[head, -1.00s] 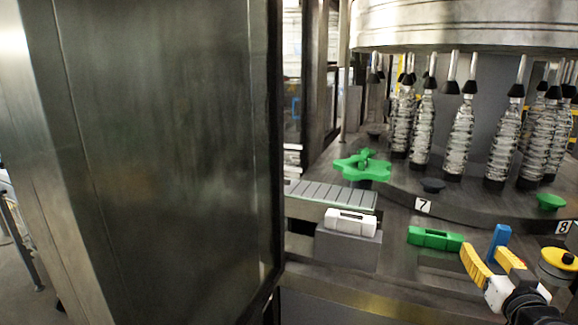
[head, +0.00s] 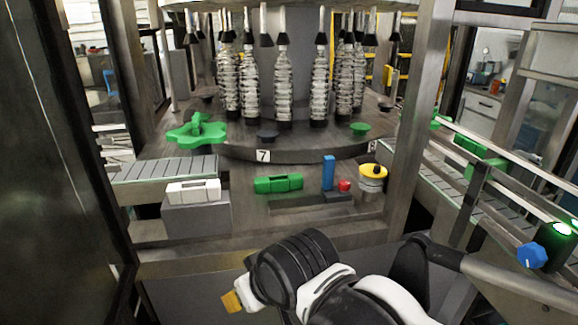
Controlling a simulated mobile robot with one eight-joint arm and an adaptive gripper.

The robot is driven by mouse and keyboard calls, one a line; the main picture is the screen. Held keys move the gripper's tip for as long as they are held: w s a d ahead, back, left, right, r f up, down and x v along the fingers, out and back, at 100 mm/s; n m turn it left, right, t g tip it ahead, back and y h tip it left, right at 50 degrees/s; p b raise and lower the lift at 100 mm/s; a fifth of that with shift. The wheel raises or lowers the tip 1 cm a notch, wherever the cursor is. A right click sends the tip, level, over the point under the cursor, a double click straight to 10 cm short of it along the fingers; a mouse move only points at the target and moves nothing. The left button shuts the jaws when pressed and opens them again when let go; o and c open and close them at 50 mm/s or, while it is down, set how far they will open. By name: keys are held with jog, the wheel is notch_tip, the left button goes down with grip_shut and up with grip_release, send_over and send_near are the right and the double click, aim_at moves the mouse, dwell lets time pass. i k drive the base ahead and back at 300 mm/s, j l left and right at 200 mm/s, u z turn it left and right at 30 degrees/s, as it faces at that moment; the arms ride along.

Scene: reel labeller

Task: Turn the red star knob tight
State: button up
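A small red knob (head: 344,186) sits on the machine deck, just right of an upright blue block (head: 328,172). It is too small to tell a star shape or how tight it is. My gripper (head: 232,302) is low in the head view, below and left of the knob and well apart from it. Only a yellow fingertip shows; my own arm hides the rest, so its opening is unclear. I see nothing held.
A yellow-topped round part (head: 373,177) stands right of the knob. A green block (head: 279,183), a white block (head: 193,191) and a green star-shaped wheel (head: 196,130) lie to the left. Bottles (head: 284,85) stand behind. A frame post (head: 412,120) rises at the right.

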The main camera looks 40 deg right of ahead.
aim_at(344, 185)
jog(key=z, duration=1.2)
